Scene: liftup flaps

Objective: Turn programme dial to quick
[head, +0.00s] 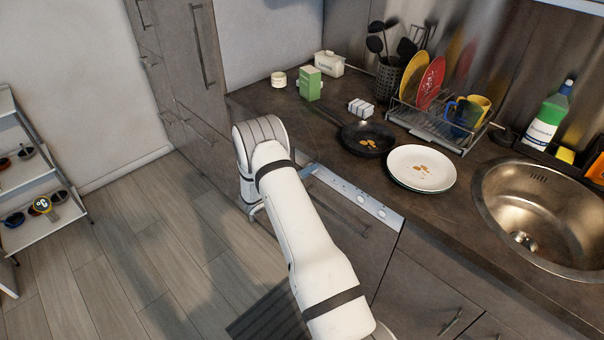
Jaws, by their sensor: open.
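A light metal control panel (345,192) runs along the top of the dark front below the counter edge. Small round features show on its right part, too small to tell which is the programme dial or to read its setting. My white arm reaches up from the bottom and bends down in front of the panel's left end, hiding part of it. My gripper is hidden behind my arm, so its place relative to the dial cannot be told. A small bluish part shows beside the arm at the panel's left end; I cannot tell what it is.
On the counter are a black pan (368,139), a white plate (421,168), a dish rack (437,124), a green carton (311,83) and a sink (540,210). A shelf rack (30,175) stands far left. The floor (150,240) left of my arm is mostly clear.

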